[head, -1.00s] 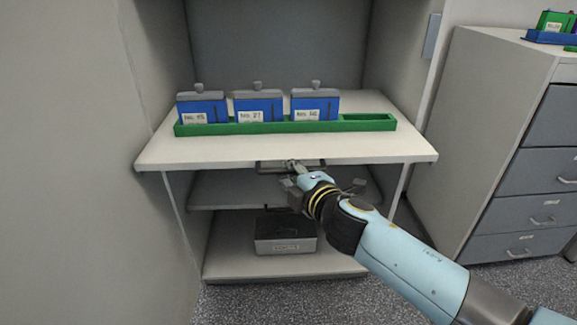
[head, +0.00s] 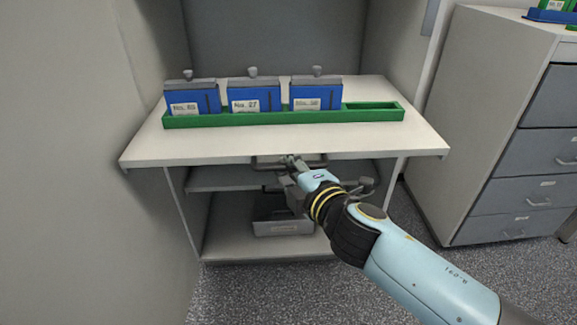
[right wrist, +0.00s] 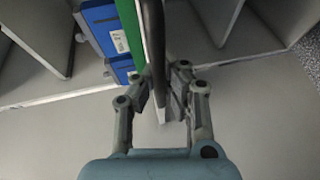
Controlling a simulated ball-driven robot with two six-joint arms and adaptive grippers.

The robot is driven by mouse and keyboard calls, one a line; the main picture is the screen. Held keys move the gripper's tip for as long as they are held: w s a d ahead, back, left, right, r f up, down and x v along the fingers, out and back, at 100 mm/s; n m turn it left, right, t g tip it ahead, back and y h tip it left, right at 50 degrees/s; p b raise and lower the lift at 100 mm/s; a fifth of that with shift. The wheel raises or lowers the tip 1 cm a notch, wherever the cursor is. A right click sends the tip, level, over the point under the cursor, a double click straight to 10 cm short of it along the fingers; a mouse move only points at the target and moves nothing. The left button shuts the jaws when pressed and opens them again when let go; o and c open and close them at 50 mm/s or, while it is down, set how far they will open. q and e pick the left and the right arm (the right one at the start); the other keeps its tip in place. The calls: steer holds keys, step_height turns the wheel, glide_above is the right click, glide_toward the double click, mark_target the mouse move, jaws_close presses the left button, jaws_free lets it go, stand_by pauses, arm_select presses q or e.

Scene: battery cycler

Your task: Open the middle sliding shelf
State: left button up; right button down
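A white sliding shelf (head: 290,144) sticks out of the cabinet. It carries a green tray (head: 372,117) with three blue batteries (head: 253,97). A dark bar handle (head: 265,162) hangs under its front edge. My right gripper (head: 290,163) is at this handle, and its own link hides part of the handle. In the right wrist view the dark handle bar (right wrist: 153,40) runs between the fingers of my right gripper (right wrist: 160,95), which are closed around it. A lower grey shelf (head: 222,178) sits beneath, partly hidden by my right arm. My left gripper is not in view.
A dark grey box (head: 282,226) stands on the bottom shelf (head: 222,240). The cabinet's left wall (head: 85,180) is close to the shelf. A drawer cabinet (head: 465,130) stands at the right. Speckled floor (head: 270,295) in front is free.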

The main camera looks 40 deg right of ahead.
steer(key=c, duration=1.4)
jaws_free()
steer(key=v, duration=1.2)
steer(key=shift+r, duration=0.1)
step_height(320, 180, down, 14)
steer(key=d+m+g, duration=0.1)
steer(key=m+g, duration=0.2)
steer(key=s+d+f+m+g, duration=0.1)
steer(key=s+f+m+g, duration=0.15)
steer(key=s+f, duration=0.45)
steer(key=s+d+f+m+g, duration=0.1)
steer(key=s+f+m+g, duration=0.15)
steer(key=f, duration=0.85)
steer(key=s+f+m+g, duration=0.2)
steer(key=s+f, duration=0.2)
steer(key=s, duration=0.4)
steer(key=s+f+m+g+y, duration=0.1)
steer(key=s+f+m+g, duration=0.1)
steer(key=s, duration=0.7)
steer(key=s+d+f+m+g, duration=0.1)
steer(key=s+f+m+g, duration=0.2)
steer(key=s+f, duration=0.2)
steer(key=shift+s+f+y, duration=0.2)
steer(key=shift+s, duration=0.7)
steer(key=shift+s+f+y, duration=0.2)
steer(key=shift+s, duration=0.7)
